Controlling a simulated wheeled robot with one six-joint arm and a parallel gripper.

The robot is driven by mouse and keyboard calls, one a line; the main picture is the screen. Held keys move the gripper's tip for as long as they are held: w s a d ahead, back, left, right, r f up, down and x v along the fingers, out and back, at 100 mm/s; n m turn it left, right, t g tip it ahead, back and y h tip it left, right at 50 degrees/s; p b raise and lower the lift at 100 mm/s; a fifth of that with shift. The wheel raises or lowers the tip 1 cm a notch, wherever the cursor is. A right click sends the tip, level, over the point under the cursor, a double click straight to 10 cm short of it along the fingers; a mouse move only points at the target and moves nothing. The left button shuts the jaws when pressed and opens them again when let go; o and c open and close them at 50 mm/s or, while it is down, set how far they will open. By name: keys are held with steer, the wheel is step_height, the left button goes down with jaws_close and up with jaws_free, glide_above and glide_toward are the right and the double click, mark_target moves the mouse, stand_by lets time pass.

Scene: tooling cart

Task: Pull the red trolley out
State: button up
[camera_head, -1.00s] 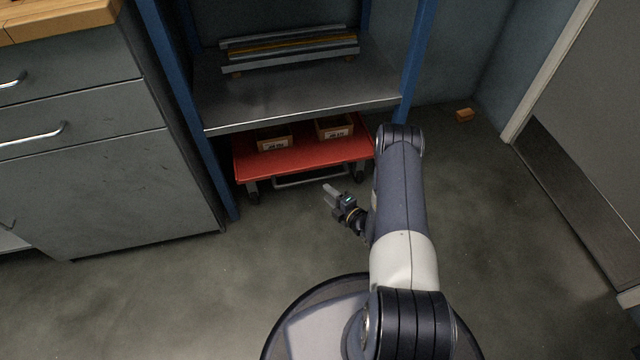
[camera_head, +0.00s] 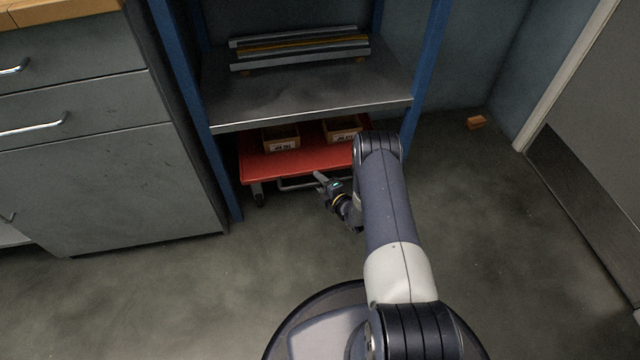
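The red trolley (camera_head: 290,163) stands on the floor under the steel shelf, inside the blue-framed rack. It carries two small labelled boxes, a left one (camera_head: 281,144) and a right one (camera_head: 343,135). A grey bar handle (camera_head: 292,186) runs low along its front, and a caster shows at its front left. My gripper (camera_head: 320,178) is at the right part of the handle, close in front of the trolley. Its fingers overlap the handle in the picture; I cannot tell whether they touch it or how far apart they are. My arm hides the trolley's right front corner.
Blue rack posts (camera_head: 190,110) stand on both sides of the trolley, with the steel shelf (camera_head: 310,95) above it. A grey drawer cabinet (camera_head: 110,190) is at the left. A small orange block (camera_head: 476,122) lies on the floor at right. The floor in front is clear.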

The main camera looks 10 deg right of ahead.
jaws_close()
stand_by(0.3)
stand_by(0.3)
